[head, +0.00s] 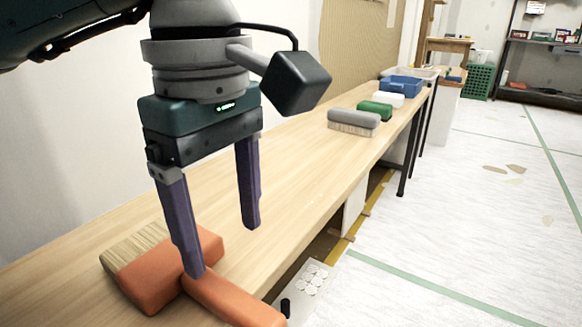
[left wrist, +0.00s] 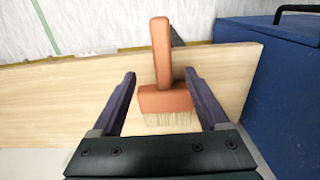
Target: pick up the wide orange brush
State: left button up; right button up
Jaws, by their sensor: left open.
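The wide orange brush (head: 160,280) lies on the wooden table at the lower left of the head view, with pale bristles at the far left and its handle reaching toward the table's front edge. My left gripper (head: 222,251) is open and points down over the brush. One finger hides part of the brush where head and handle meet. In the left wrist view the brush handle (left wrist: 161,50) shows between the spread fingers of the left gripper (left wrist: 160,73), with the orange head and bristles nearer the palm. I cannot tell whether the fingers touch it. My right gripper is out of view.
Farther along the wooden table (head: 310,170) are a grey brush (head: 353,118), a green item (head: 375,109), a white item (head: 388,99) and a blue tray (head: 402,85). The middle of the table is clear. A blue box (left wrist: 290,85) stands at the right of the wrist view.

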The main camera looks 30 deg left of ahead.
aim_at(226, 293)
pick_arm(q)
notch_tip(226, 293, down, 4)
jog(key=shift+s+r+b, duration=0.1)
jog(key=shift+s+b, duration=0.05)
jog(key=shift+b, duration=0.45)
jog(key=f, duration=0.1)
jog(key=f+b, duration=0.1)
jog(key=f, duration=0.1)
jog(key=a+f+b, duration=0.1)
jog(key=f, duration=0.1)
jog(key=shift+d+r, duration=0.1)
grip_shut()
